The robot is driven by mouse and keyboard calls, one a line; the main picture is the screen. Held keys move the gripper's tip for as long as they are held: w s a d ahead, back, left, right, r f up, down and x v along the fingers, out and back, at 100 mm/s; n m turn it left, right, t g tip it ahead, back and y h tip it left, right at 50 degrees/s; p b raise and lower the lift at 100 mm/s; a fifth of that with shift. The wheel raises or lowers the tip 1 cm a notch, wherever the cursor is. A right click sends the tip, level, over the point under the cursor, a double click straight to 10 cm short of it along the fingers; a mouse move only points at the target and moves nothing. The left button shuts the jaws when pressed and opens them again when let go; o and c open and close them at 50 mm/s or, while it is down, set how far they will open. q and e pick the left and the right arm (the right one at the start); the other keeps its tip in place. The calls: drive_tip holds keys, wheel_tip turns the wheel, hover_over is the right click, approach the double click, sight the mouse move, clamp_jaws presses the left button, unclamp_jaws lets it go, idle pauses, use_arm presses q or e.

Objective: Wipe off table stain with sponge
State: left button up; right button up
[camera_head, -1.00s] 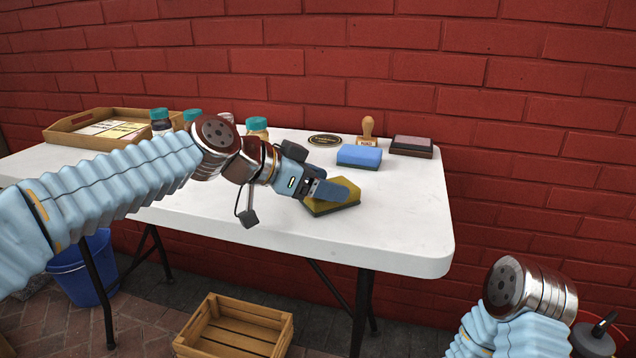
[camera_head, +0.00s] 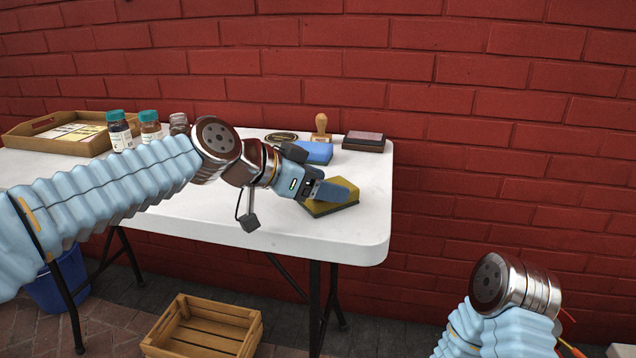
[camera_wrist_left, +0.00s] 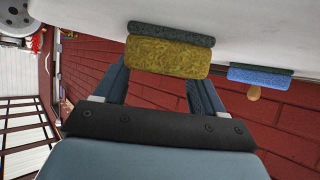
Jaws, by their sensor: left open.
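A yellow sponge with a dark grey pad (camera_head: 333,207) is at the fingertips of my left gripper (camera_head: 326,190), over the right part of the white table (camera_head: 300,235). In the left wrist view the sponge (camera_wrist_left: 168,57) shows at the tips of the left gripper's fingers (camera_wrist_left: 160,85), which are spread apart. Its grey side faces the table; I cannot tell whether it touches. No stain shows on the visible tabletop; the arm and sponge hide part of it. My right arm is at the lower right, its gripper out of view.
A blue sponge (camera_head: 315,152), a wooden-handled stamp (camera_head: 321,130) and a dark pad (camera_head: 364,141) are at the back of the table. Jars (camera_head: 120,131) and a wooden tray (camera_head: 45,140) stand at the left. A crate (camera_head: 205,328) is on the floor. The front right tabletop is clear.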

use_arm(q)
drive_tip(key=shift+o, duration=0.2)
drive_tip(key=shift+s+d+r+p, duration=0.15)
drive_tip(key=shift+d+p, duration=0.05)
drive_tip(key=shift+d, duration=0.25)
drive_tip(key=shift+s+d+r+p, duration=0.1)
drive_tip(key=shift+s+d+p, duration=0.05)
drive_tip(key=shift+d, duration=0.25)
drive_tip(key=r+p, duration=0.2)
drive_tip(key=r, duration=0.2)
drive_tip(key=r+p, duration=0.3)
drive_tip(key=shift+w+a+r, duration=0.1)
drive_tip(key=shift+a+r, duration=0.1)
drive_tip(key=shift+r, duration=0.2)
use_arm(e)
drive_tip(key=r, duration=0.5)
drive_tip(key=shift+w+a+r, duration=0.1)
drive_tip(key=shift+a, duration=0.15)
